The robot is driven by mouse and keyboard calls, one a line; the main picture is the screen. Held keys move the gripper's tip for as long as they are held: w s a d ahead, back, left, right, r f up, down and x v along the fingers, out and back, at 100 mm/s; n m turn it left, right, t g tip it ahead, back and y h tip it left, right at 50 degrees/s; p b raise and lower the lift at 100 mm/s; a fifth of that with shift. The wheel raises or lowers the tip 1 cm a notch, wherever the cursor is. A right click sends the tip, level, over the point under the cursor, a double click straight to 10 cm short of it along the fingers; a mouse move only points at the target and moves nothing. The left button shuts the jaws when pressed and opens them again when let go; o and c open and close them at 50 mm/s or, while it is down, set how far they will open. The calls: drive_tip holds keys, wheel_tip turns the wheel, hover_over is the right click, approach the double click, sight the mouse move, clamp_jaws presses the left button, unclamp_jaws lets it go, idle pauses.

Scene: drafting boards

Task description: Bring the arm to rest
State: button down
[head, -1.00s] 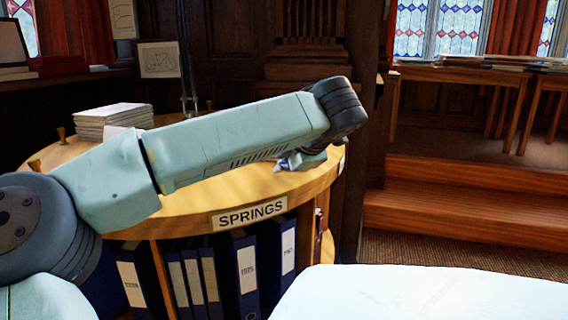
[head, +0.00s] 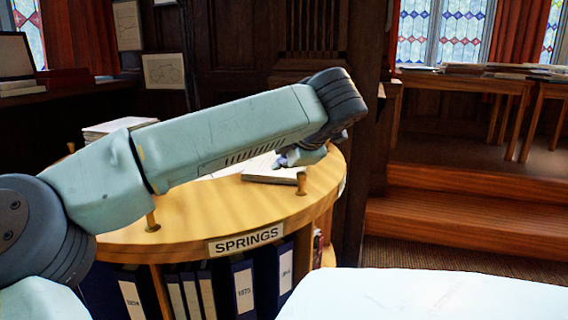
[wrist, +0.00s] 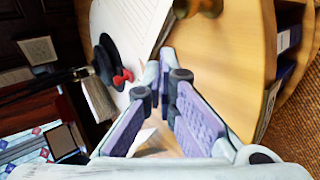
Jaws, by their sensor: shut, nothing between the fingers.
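My arm (head: 235,135) reaches across the head view from the left, above the round wooden table (head: 200,212). My gripper (head: 280,161) shows small beyond the dark end of the arm, close to a white stack of papers (head: 272,174) on the tabletop. I cannot tell from the head view whether it touches the stack. In the wrist view my gripper's purple fingers (wrist: 166,72) meet at their tips, shut and empty. The wooden tabletop (wrist: 228,55) and a white sheet (wrist: 128,22) lie beyond them.
Wooden pegs stand on the tabletop, one (head: 301,183) near the papers and one (head: 152,221) near the front. Another paper stack (head: 118,128) is behind the arm. Binders (head: 245,290) fill the shelf below. Wooden steps (head: 460,225) rise at the right. A black object (wrist: 108,60) with red shows in the wrist view.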

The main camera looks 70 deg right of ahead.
wheel_tip(320, 180, up, 3)
drive_tip(key=shift+f+p, duration=0.2)
drive_tip(key=shift+p, duration=0.5)
